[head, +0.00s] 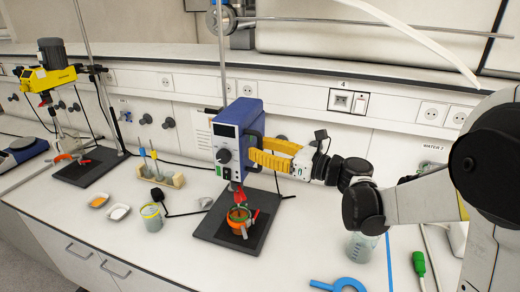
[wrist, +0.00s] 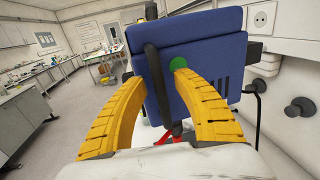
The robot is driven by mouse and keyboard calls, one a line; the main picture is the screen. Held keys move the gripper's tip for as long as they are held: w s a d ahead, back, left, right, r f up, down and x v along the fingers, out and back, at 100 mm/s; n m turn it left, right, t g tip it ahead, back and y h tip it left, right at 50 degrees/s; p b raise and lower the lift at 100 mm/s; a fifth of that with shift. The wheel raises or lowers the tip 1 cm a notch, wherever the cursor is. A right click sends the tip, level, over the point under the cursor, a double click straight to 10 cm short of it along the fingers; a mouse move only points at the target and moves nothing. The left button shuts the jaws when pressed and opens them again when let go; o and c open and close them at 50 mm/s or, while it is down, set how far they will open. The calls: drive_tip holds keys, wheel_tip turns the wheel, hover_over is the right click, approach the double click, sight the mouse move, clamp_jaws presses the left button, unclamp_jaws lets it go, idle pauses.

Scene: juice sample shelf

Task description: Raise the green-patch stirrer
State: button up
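The blue stirrer (head: 237,125) hangs on a vertical rod above a black base plate (head: 212,228), with an orange pot (head: 238,216) under it. In the wrist view the blue stirrer (wrist: 215,95) fills the middle, tilted in the picture. A round green patch (wrist: 180,62) shows on it by the tip of the right finger. A black handle (wrist: 156,85) stands out between my fingers. My gripper (head: 254,150) has yellow fingers at the stirrer's right side; in the wrist view its fingers (wrist: 157,70) are spread, with a gap on both sides of the handle. Contact cannot be told.
A yellow stirrer (head: 47,75) stands on its own rod at the left. A wall shelf runs behind.

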clamp_jaws()
wheel_tip(320, 180, up, 17)
drive_tip(key=p, duration=1)
drive_tip(key=shift+r, duration=0.15)
drive_tip(key=shift+w+a, duration=0.1)
drive_tip(key=shift+w, duration=0.05)
drive_tip(key=shift+c, duration=0.3)
unclamp_jaws()
drive_tip(key=shift+r, duration=0.1)
drive_tip(key=shift+o, duration=0.3)
drive_tip(key=shift+s+d, duration=0.2)
drive_tip(key=shift+d, duration=0.05)
drive_tip(key=shift+a, duration=0.1)
